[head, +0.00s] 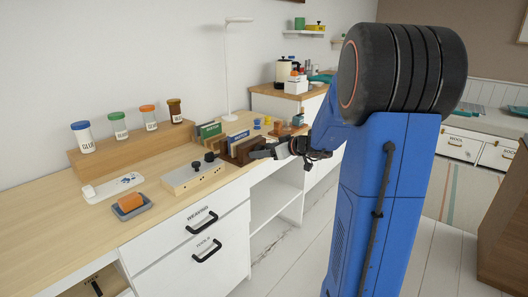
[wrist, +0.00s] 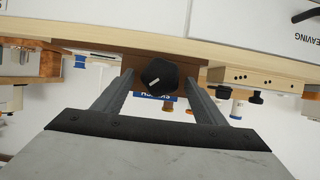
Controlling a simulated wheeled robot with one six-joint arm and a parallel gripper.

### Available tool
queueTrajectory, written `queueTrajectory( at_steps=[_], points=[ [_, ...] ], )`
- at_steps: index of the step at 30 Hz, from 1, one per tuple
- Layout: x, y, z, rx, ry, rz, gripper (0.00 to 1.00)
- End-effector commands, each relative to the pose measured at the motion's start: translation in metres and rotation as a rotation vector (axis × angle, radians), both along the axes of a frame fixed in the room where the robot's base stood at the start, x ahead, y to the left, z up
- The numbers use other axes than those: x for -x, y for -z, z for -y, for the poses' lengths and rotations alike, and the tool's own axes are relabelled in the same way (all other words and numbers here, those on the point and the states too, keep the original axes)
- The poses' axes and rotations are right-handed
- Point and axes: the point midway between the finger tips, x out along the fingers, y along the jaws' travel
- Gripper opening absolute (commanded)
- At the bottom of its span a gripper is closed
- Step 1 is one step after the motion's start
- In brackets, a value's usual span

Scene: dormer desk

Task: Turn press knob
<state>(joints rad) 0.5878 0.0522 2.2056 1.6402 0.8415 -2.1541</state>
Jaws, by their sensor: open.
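A black faceted knob (wrist: 160,77) with a white pointer line sits on the front of a brown wooden block (wrist: 105,62), seen upside down in the wrist view. My gripper (wrist: 158,82) is open, with one finger to each side of the knob in the picture. I cannot tell whether the fingers touch it or how far apart in depth they are. In the head view my gripper (head: 256,153) reaches in from the right at the desk's front edge, by the brown block (head: 241,148). The knob is not visible in the head view.
A pale wooden box (head: 194,178) with black knobs on top stands left of the block. A grey tray (head: 148,209) with an orange block, a white plate (head: 100,191) and a shelf of jars (head: 130,148) are farther left. A white lamp (head: 229,70) stands behind.

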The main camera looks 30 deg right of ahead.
Motion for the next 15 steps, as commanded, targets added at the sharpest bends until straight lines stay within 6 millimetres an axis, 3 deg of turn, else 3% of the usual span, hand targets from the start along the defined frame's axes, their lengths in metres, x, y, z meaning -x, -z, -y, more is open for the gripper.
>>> queueTrajectory(
  at_steps=[2,3,8,15],
  points=[
    [0.0002,-0.0001,0.0001,0.000,0.000,0.000,0.65],
    [0.0002,0.0000,0.0001,0.000,0.000,0.000,0.60],
    [0.0003,0.0000,0.0001,0.000,0.000,0.000,0.24],
    [0.0004,0.0001,0.0004,-0.010,-0.001,-0.004,0.24]
  ],
)
